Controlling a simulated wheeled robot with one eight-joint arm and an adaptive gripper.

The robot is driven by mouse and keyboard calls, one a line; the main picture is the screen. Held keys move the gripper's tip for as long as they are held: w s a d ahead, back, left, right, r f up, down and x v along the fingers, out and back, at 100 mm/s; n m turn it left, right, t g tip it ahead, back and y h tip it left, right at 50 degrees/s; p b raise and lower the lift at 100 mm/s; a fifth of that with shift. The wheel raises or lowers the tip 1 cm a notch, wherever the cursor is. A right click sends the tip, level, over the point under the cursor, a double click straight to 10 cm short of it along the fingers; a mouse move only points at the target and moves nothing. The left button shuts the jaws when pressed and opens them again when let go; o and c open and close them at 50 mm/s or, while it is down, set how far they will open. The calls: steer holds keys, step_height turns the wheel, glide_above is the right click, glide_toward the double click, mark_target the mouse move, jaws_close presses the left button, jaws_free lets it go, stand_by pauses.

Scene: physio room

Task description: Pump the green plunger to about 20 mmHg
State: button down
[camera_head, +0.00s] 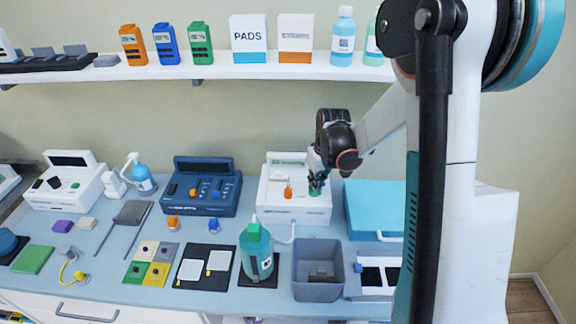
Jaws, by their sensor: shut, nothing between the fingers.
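The white device (283,209) stands at the back of the blue table, with an orange knob (288,192) on its top. A green part (315,190), which looks like the plunger, shows on its right side. My gripper (315,181) is shut and empty, reaching down from the right at the green part. The fingers partly hide the green part, and I cannot tell whether they touch it. The device's display is too hidden and small to read. A teal bottle (257,262) with a green top stands in front, by a white hose (290,236).
A dark blue device (202,194) stands left of the white one. A teal case (374,205) lies close on the right. A grey bin (318,285) stands in front. A shelf (250,71) with boxes and bottles runs above. Small pads lie front left.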

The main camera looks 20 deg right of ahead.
steer(key=shift+r, duration=0.1)
steer(key=shift+r+p, duration=1.3)
steer(key=shift+r, duration=0.75)
step_height(320, 180, up, 5)
steer(key=p, duration=0.3)
steer(key=s+a+r+t+b, duration=0.2)
steer(key=s+a+r+b, duration=0.45)
steer(key=s+a, duration=0.4)
steer(key=s+a+f+t+b, duration=0.1)
steer(key=s+f+b, duration=0.1)
steer(key=s, duration=0.4)
steer(key=s+f+m+t+b, duration=0.1)
steer(key=s+t+b, duration=0.1)
steer(key=s, duration=0.5)
steer(key=shift+s+a+f+b, duration=0.2)
steer(key=shift+a+f+b, duration=0.2)
steer(key=shift+b, duration=0.45)
